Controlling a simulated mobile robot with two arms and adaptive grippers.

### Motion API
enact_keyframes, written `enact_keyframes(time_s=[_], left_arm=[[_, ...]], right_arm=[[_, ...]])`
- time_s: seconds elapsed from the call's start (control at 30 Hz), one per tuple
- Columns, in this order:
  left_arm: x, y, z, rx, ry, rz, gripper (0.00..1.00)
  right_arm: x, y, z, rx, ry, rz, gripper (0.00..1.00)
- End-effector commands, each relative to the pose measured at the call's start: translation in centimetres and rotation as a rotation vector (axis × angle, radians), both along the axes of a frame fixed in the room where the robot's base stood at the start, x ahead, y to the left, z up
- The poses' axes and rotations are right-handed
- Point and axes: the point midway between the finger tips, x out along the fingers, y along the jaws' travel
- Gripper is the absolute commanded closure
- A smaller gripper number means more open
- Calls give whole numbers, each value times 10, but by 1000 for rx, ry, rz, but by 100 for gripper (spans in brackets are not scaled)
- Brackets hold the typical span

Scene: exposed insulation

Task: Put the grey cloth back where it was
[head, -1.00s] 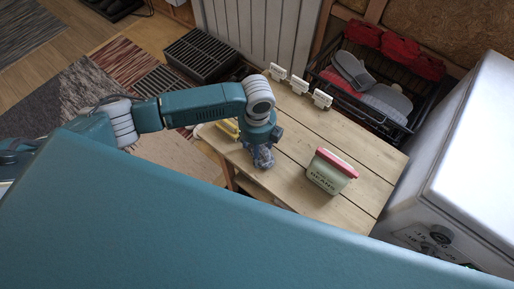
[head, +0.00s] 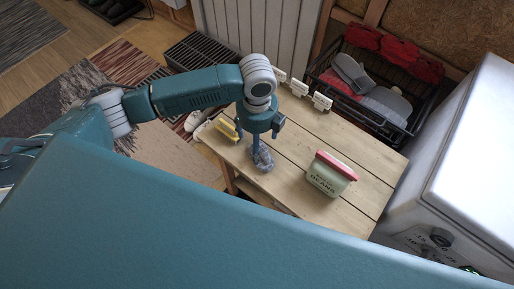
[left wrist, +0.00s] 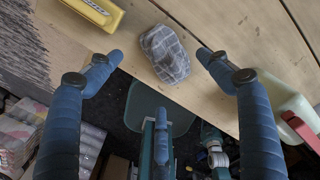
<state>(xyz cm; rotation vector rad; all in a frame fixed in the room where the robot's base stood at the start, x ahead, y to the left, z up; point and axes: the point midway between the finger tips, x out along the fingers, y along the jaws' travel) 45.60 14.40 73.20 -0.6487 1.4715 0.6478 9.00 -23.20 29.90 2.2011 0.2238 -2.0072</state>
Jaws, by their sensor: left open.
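The grey checked cloth (head: 263,158) lies bunched on the wooden table (head: 290,150), close to its front edge. It also shows in the left wrist view (left wrist: 166,52), lying on the planks between my fingertips in the picture. My left gripper (head: 257,143) is open just above the cloth, with its fingers spread to either side. In the left wrist view the fingers (left wrist: 160,57) show a gap from the cloth on both sides. My right gripper is in neither view.
A yellow object (head: 227,127) lies left of the cloth. A beans container with a red lid (head: 330,175) stands to the right. White hooks (head: 299,86) line the back edge. A black rack (head: 375,100) holds red and grey items. A white appliance (head: 470,150) stands right of the table.

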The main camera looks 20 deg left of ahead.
Motion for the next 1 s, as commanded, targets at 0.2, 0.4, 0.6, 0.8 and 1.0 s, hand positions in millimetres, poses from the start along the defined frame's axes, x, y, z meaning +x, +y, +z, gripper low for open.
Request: enact_keyframes(time_s=[0.2,0.4,0.6,0.8,1.0], left_arm=[[1,0,39,0,-1,0,22],[0,0,52,-1,1,0,22],[0,0,52,0,1,0,22],[0,0,52,1,1,0,22],[-3,-4,50,-8,0,9,22]], right_arm=[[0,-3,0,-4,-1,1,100],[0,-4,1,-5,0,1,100],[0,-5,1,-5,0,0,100],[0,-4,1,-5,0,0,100],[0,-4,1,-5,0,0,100]])
